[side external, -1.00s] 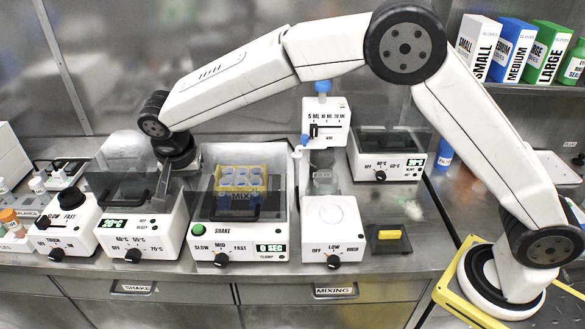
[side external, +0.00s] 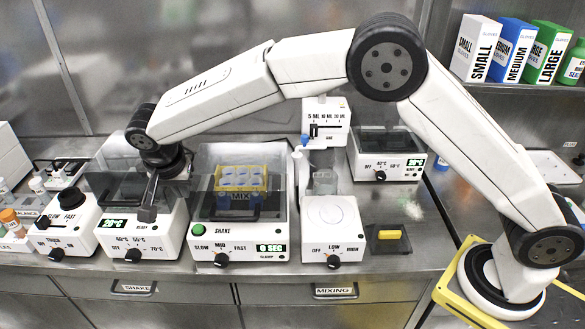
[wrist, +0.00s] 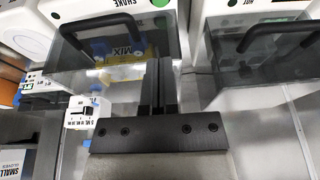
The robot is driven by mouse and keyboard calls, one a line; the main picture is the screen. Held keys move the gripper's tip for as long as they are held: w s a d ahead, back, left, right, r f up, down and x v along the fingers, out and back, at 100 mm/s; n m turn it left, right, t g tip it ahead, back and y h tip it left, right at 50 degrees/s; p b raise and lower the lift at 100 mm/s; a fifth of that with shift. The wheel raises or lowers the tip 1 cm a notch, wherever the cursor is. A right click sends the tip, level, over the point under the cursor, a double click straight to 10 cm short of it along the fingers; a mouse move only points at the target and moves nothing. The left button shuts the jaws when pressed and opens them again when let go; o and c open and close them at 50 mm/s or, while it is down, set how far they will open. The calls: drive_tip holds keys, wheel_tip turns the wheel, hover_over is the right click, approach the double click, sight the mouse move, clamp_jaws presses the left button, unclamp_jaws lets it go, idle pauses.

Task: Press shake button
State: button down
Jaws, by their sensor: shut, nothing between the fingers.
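In the wrist view a green button (wrist: 161,2) shows partly at the top edge. My gripper (side external: 148,215) is shut and empty, pointing down, left of the shake button and apart from it. In the wrist view its fingers (wrist: 158,64) lie together in front of the shaker cover.
A heating unit (side external: 117,243) with a 20 °C display stands left of the shaker, behind my gripper. A stirrer (side external: 333,240) stands close on the right. The steel bench front (side external: 200,275) is clear.

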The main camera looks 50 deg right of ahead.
sight(199, 227)
drive_tip(key=x, duration=1)
drive_tip(key=shift+s+a+f, duration=0.1)
drive_tip(key=shift+a+f, duration=0.05)
drive_tip(key=shift+f, duration=1.1)
